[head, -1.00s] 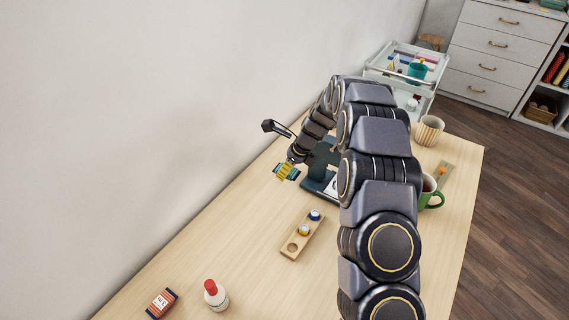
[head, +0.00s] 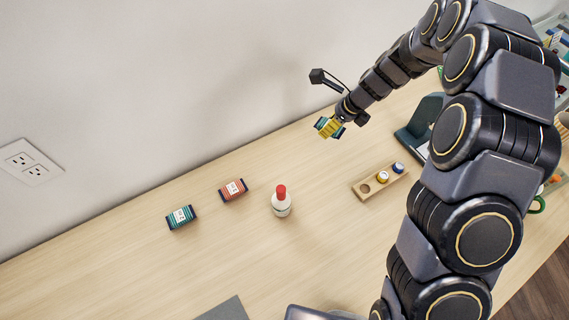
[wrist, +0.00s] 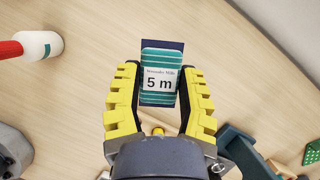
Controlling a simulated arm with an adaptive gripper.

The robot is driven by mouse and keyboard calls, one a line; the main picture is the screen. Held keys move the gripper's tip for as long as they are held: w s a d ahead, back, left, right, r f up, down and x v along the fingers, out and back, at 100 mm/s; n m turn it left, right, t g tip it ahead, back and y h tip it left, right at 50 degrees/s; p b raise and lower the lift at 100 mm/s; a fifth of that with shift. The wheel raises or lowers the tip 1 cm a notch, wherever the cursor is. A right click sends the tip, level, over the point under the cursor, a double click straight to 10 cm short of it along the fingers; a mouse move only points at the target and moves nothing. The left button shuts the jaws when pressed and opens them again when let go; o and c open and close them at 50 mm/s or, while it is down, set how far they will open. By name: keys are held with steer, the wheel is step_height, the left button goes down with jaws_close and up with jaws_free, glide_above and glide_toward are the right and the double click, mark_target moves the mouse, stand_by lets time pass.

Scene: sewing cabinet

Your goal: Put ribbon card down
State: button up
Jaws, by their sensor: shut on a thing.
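The held ribbon card (wrist: 159,82) is teal with a white "5 m" label and a dark backing. It sits between the yellow fingers of my gripper (wrist: 159,98), which is shut on it. In the head view my gripper (head: 330,127) holds the card above the table near the wall; the card is small and mostly hidden there. Another teal ribbon card (head: 181,217) and a red-orange ribbon card (head: 233,190) lie side by side on the table (head: 130,270), to the left of the gripper.
A white bottle with a red cap (head: 281,202) stands right of the lying cards. A wooden holder (head: 380,181) with two small bobbin-like pieces lies further right. A dark stand (head: 420,125) is behind my arm. Table left of the lying cards is clear. A grey flat item (head: 226,309) lies at the front.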

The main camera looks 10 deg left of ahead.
mark_target(279, 167)
steer(key=s+a+f+n+g, duration=0.15)
steer(key=s+a+n, duration=0.35)
steer(key=a, duration=0.5)
steer(key=shift+m, duration=0.6)
steer(key=f, duration=0.3)
steer(key=s+f, duration=0.1)
steer(key=f, duration=0.5)
steer(key=shift+s+f, duration=0.15)
steer(key=shift+f, duration=0.2)
steer(key=shift+f, duration=0.15)
steer(key=o, duration=0.8)
steer(key=shift+c, duration=0.2)
